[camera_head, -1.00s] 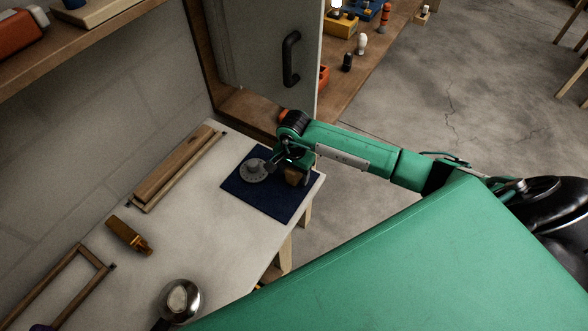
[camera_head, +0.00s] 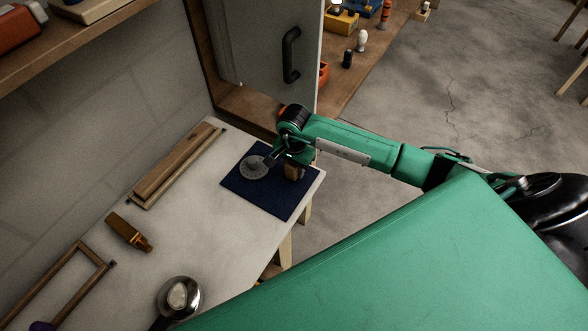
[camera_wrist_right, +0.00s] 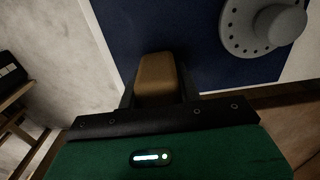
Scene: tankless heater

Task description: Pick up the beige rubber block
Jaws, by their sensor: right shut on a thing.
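The beige rubber block (camera_wrist_right: 157,75) looks tan-brown in the right wrist view, between the two dark fingers of my right gripper (camera_wrist_right: 158,92). My right gripper (camera_head: 288,167) is shut on it over the blue mat (camera_head: 262,202). In the head view the block (camera_head: 292,172) shows as a small brown piece, partly hidden below the gripper. I cannot tell whether it touches the mat. My left gripper is not in view.
A grey round dial (camera_head: 253,167) sits on the mat just left of the gripper. Wooden strips (camera_head: 177,165), a brass piece (camera_head: 129,233) and a round metal item (camera_head: 179,297) lie on the table. A grey cabinet door (camera_head: 265,50) stands behind the arm.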

